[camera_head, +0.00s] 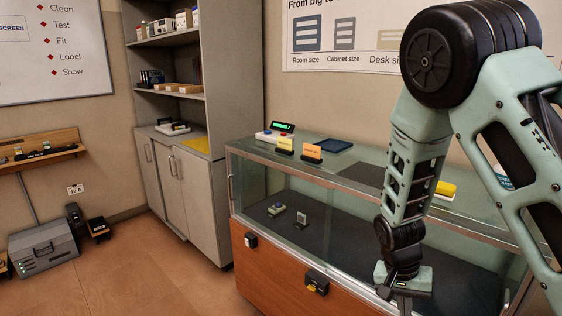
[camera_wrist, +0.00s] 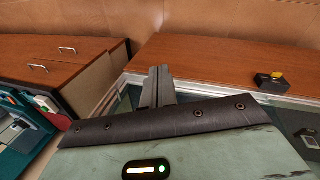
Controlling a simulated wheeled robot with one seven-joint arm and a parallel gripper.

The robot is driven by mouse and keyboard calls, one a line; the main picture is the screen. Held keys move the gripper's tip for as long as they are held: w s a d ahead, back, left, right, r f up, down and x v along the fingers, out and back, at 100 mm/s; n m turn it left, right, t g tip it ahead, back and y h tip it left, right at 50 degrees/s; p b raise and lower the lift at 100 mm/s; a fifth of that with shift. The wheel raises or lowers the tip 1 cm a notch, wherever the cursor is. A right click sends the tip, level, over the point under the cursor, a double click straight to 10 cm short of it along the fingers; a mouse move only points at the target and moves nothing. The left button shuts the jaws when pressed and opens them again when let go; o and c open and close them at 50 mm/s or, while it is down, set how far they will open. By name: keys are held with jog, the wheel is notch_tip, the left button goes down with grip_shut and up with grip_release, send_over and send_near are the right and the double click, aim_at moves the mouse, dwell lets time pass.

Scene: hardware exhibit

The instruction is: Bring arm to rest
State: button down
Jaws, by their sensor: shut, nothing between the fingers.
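My arm is bent on the right side of the head view, its elbow high and its forearm hanging down. My gripper (camera_head: 403,303) is at the lower end, in front of the glass display case (camera_head: 330,170), and its tips are partly cut off by the bottom edge. In the wrist view my gripper (camera_wrist: 160,72) shows its two grey fingers pressed together, with nothing between them. Behind the fingers is the case's brown wooden front (camera_wrist: 215,62). I cannot tell the exact gap between the gripper and the case.
On the case top are small signs (camera_head: 312,152), a dark blue pad (camera_head: 335,145) and a yellow item (camera_head: 446,188). Black latches (camera_head: 317,284) stick out from its front. A grey cabinet with shelves (camera_head: 185,190) stands at the back.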

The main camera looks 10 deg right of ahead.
jog(key=s+a+r+n+y, duration=0.1)
jog(key=s+a+r+n, duration=0.25)
jog(key=a, duration=0.35)
jog(key=s+a+r+n+y, duration=0.1)
jog(key=s+a+r+n, duration=0.15)
jog(key=a+r, duration=0.35)
jog(key=s+a+r+n, duration=0.3)
jog(key=s+r+n, duration=0.1)
jog(key=s, duration=0.2)
jog(key=s+a+r+n+t, duration=0.1)
jog(key=s+a+r+n, duration=0.2)
jog(key=s+a+n, duration=0.1)
jog(key=shift+s+a+r+n+t+y, duration=0.2)
jog(key=shift+s+r+n+t+y, duration=0.15)
jog(key=shift+s+n, duration=0.6)
jog(key=shift+s, duration=0.1)
